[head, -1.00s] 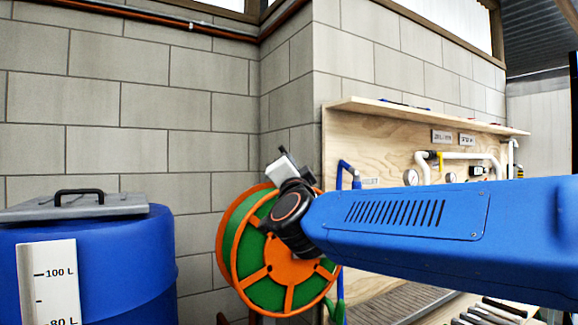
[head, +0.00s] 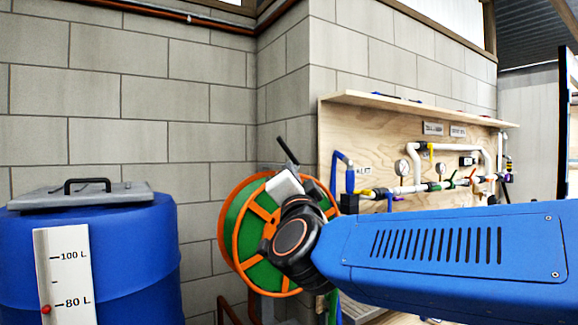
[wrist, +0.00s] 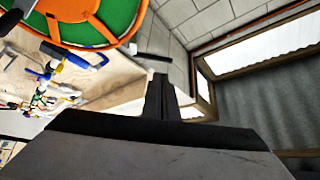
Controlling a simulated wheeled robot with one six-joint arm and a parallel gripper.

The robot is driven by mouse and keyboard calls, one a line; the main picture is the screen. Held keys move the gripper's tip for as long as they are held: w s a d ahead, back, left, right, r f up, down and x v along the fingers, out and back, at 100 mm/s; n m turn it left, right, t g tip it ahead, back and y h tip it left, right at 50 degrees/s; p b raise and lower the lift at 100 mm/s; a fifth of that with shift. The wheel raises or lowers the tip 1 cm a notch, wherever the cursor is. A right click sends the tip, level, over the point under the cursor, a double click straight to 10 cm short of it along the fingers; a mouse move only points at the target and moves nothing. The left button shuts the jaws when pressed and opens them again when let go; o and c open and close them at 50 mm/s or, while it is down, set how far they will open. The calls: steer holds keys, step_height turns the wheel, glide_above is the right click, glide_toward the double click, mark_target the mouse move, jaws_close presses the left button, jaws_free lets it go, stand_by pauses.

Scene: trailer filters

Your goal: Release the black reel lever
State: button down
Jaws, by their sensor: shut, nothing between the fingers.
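The hose reel (head: 237,240), green with an orange rim and spokes, stands by the wall corner behind my wrist. A thin black bar (head: 288,150), seemingly the reel lever, sticks up above the reel, tilted to the left. In the wrist view a black bar (wrist: 88,59) lies beside the reel's orange rim (wrist: 75,42); it looks like the same lever.
A blue barrel (head: 130,255) with a grey lid (head: 110,196) and litre scale stands at the left. A plywood panel (head: 345,125) with white pipes (head: 448,149), gauges and coloured valves is at the right. A block wall is behind.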

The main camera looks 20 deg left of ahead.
steer(key=shift+v, duration=1.05)
